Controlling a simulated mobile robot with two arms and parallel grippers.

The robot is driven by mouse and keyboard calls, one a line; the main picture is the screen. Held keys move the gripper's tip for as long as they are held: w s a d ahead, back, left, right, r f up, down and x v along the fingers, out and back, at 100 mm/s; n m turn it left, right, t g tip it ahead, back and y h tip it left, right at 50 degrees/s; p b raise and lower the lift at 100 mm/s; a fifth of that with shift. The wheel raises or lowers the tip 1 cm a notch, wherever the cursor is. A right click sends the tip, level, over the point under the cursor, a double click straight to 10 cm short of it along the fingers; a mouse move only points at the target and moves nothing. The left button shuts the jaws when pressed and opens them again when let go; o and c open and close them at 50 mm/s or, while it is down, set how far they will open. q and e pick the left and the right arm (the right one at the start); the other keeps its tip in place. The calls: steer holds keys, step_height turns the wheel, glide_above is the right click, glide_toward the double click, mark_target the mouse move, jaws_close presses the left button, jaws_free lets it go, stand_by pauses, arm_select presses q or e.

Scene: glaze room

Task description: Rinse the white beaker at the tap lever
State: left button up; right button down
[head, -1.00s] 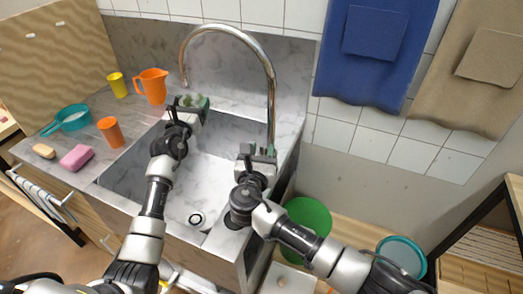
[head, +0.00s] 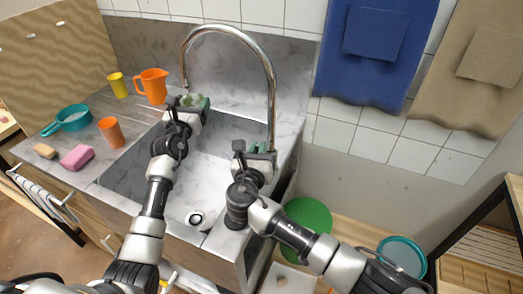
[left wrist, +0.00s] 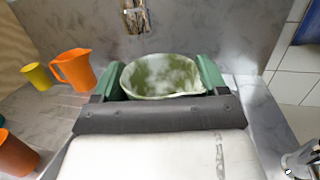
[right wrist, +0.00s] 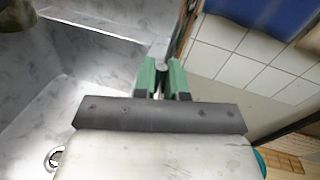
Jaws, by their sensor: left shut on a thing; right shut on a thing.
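My left gripper (head: 187,106) is shut on the white beaker (head: 190,100) over the sink, under the end of the curved tap (head: 273,95). In the left wrist view the beaker (left wrist: 163,92) sits between the green fingers, its mouth towards the camera and green and whitish patches inside. A stream of water cannot be made out. My right gripper (head: 258,150) is at the foot of the tap by the sink's right edge. In the right wrist view it is shut on a small grey piece, seemingly the tap lever (right wrist: 161,66), mostly hidden by the fingers.
Left of the sink (head: 215,172) stand an orange jug (head: 152,86), a yellow cup (head: 118,85), an orange cup (head: 110,131), a teal pan (head: 72,118), a pink sponge (head: 77,158) and a tan block (head: 45,151). A blue towel (head: 370,60) hangs right.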

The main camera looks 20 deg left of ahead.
steer(key=shift+a, duration=0.15)
steer(key=c, duration=1.2)
jaws_free()
steer(key=s, duration=1.2)
steer(key=shift+d+r, duration=0.1)
steer(key=shift+d, duration=0.25)
